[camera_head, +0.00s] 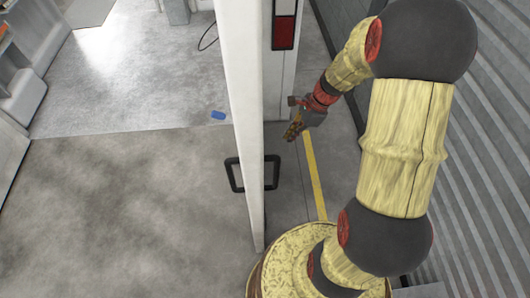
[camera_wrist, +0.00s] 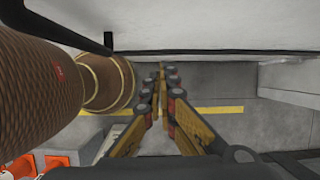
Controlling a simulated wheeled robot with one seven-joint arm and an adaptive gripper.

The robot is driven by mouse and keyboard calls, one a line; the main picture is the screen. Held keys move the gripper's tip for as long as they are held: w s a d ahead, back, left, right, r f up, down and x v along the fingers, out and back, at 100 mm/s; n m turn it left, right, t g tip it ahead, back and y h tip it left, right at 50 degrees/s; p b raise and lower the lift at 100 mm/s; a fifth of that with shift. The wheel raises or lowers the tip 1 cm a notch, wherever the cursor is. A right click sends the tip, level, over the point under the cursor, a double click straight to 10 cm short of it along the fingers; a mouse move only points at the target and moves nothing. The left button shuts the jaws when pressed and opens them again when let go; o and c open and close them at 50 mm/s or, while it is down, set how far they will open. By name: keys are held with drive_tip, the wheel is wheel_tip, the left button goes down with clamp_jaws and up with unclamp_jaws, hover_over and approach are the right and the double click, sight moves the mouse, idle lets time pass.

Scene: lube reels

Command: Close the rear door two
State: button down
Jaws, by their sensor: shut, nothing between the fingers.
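The rear door two (camera_head: 243,110) is a tall white panel, seen nearly edge-on in the head view, standing swung open. Black handles (camera_head: 234,175) stick out on its two faces near its lower end. My gripper (camera_head: 293,130) is shut and empty, to the right of the panel, with a gap showing between them. In the wrist view my gripper (camera_wrist: 167,72) points toward the lower edge of a white panel (camera_wrist: 210,25), likely this door; whether they touch cannot be told. A black handle bar (camera_wrist: 105,38) shows at upper left there.
A grey corrugated wall (camera_head: 485,175) runs close along the right. A yellow line (camera_head: 315,178) crosses the floor. A small blue item (camera_head: 218,115) lies left of the door; the floor (camera_head: 120,210) there is open.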

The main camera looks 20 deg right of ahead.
drive_tip(key=w+a+f+b, duration=0.2)
drive_tip(key=a+f+b, duration=0.1)
drive_tip(key=a+f, duration=0.4)
drive_tip(key=shift+d+x, duration=0.2)
drive_tip(key=shift+x, duration=0.95)
drive_tip(key=shift+f, duration=0.1)
